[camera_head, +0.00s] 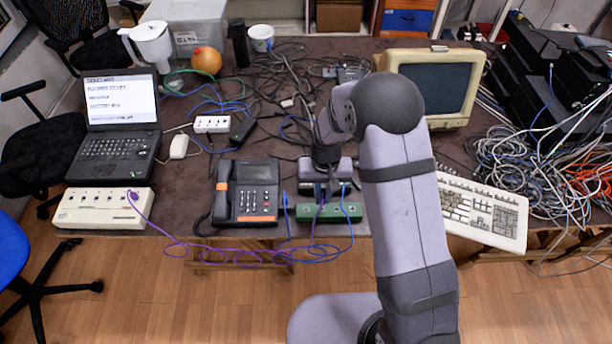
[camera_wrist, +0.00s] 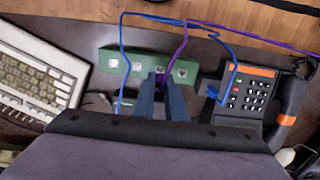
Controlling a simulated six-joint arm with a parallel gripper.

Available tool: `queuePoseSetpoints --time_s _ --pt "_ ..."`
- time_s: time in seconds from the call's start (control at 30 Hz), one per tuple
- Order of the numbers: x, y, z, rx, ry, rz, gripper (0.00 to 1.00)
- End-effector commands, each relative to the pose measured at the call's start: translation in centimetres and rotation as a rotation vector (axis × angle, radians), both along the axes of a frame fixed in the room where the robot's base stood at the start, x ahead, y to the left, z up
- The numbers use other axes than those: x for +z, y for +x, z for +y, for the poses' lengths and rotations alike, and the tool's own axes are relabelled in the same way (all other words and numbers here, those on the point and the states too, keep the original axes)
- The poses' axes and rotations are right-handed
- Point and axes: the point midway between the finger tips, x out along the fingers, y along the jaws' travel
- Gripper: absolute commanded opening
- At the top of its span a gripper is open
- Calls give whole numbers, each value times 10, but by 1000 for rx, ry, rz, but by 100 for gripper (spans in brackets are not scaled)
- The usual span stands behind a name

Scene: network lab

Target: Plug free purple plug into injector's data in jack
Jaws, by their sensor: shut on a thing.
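The green box with a row of jacks, which I take as the injector, lies at the table's front edge in the head view (camera_head: 302,212) and at the top of the wrist view (camera_wrist: 103,56). My gripper (camera_head: 321,188) is over its far side. In the wrist view its fingers (camera_wrist: 161,92) are shut on the purple plug (camera_wrist: 160,80), beside the box near one of its jacks. The fingers hide most of the plug; I cannot tell whether it touches the box. The purple cable (camera_head: 200,246) loops left to a white box (camera_head: 92,212), where its other end is plugged in.
Blue cables (camera_wrist: 160,18) arch over the green box; one blue plug (camera_wrist: 221,93) lies between it and the desk phone (camera_head: 256,195). A keyboard (camera_head: 482,212) stands to the right, with a laptop (camera_head: 115,140) at left. Tangled cables cover the table behind.

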Motion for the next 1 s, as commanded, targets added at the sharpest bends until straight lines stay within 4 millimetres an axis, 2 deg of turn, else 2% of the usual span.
queuePoseSetpoints --time_s 0.03,0.07,0.1,0.33,0.47,1.0 --pt "0 0 0 0 0 0 0" --pt "0 0 0 0 0 0 4" --pt "0 0 0 0 0 0 0" --pt "0 3 1 0 0 0 0" --pt "0 14 4 0 0 -2 0" --pt "18 103 35 1 1 -2 0"
